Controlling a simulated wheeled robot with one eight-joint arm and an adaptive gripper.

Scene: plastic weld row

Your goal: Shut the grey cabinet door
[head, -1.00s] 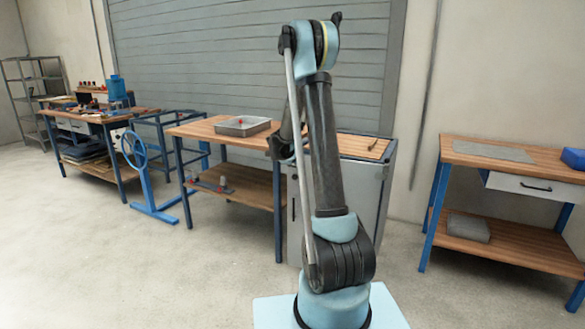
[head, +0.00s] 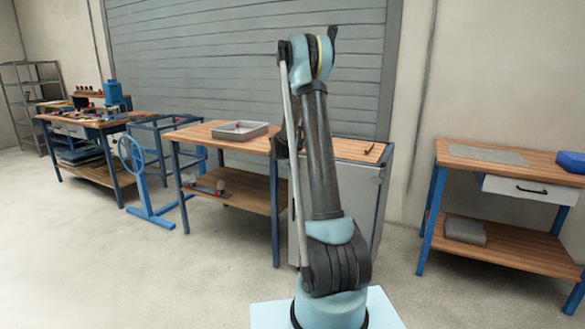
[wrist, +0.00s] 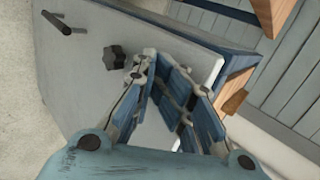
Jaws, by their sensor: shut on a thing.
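The grey cabinet door (head: 362,205) shows behind my arm in the head view, below a wooden top. In the wrist view the door (wrist: 75,85) is a large pale panel with a dark bar handle (wrist: 66,22) and a black knob (wrist: 115,57). Its edge lies close to the blue cabinet body (wrist: 225,50); I cannot tell how far ajar it is. My gripper (wrist: 165,75) is at the door near its rounded corner, beside the knob, shut on the door. The exact contact is hidden by the fingers. In the head view my arm hides the gripper.
A wooden bench (head: 205,135) with a grey tray (head: 238,131) stands left of the cabinet. Another bench (head: 510,160) with a drawer stands to the right. Open floor (head: 160,275) lies in front. A small tool (head: 369,149) rests on the cabinet top.

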